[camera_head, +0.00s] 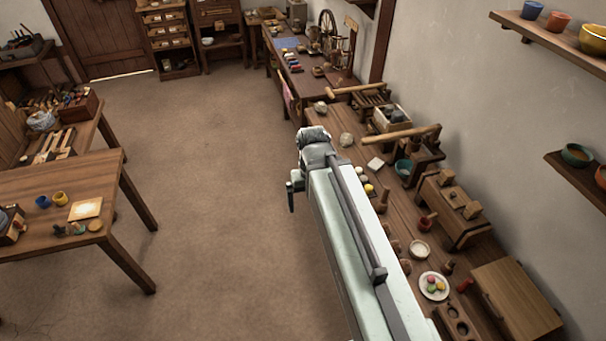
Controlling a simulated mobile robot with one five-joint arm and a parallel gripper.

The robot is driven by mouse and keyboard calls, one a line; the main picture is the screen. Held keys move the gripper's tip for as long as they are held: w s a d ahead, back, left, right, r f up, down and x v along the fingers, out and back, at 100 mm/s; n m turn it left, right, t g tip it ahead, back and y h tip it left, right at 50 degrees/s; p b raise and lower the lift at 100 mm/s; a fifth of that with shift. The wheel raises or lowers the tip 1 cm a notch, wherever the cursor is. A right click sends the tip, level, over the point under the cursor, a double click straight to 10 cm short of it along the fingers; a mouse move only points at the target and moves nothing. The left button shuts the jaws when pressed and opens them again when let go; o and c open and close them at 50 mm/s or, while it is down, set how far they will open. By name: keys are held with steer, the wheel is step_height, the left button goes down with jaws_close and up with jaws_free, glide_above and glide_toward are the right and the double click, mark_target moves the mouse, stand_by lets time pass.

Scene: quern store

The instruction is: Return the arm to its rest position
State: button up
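My arm, pale with a dark rail, reaches from the bottom edge up to the middle of the head view. Its far end is a grey joint beside the left edge of the long workbench (385,220). My gripper (291,196) shows only as a small dark part at the left of that joint, over the floor side. Its fingers are too small and hidden to tell whether they are open or shut. I see nothing clearly held.
The workbench along the right wall bears wooden tools, a white plate with coloured balls (434,286) and a wooden box (516,299). A table (60,180) with small pots stands at left. Shelves (555,32) hang on the right wall. Open floor (215,200) lies between.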

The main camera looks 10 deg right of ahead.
step_height(320, 180, down, 16)
steer(key=b, duration=1.6)
steer(key=shift+f, duration=0.25)
steer(key=shift+d, duration=0.1)
